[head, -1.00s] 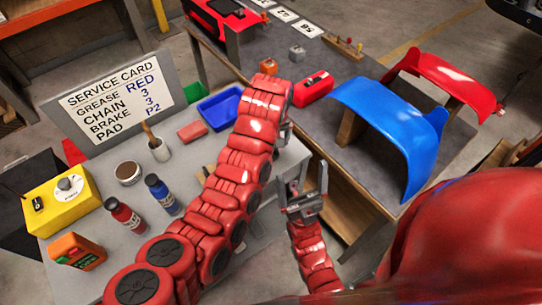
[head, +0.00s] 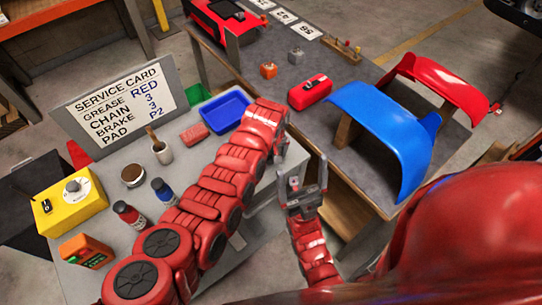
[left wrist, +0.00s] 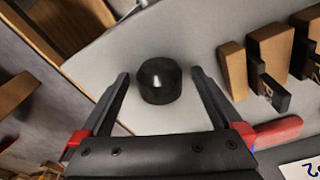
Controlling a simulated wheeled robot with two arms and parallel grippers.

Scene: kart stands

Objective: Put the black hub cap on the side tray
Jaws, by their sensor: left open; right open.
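The black hub cap (left wrist: 160,81) is a short dark cylinder standing on a light grey surface in the left wrist view. My left gripper (left wrist: 160,74) is open, with one finger on each side of the hub cap and a visible gap to each. In the head view my left arm hides the hub cap and most of that gripper. My right gripper (head: 306,178) is open and empty beside the grey table, in front of the dark bench. A blue tray (head: 226,111) sits at the back of the grey table; I cannot tell whether it is the side tray.
Wooden blocks (left wrist: 270,60) stand right of the hub cap, and a red-handled object (left wrist: 276,132) lies nearby. Blue bodywork (head: 385,125) occupies the dark bench.

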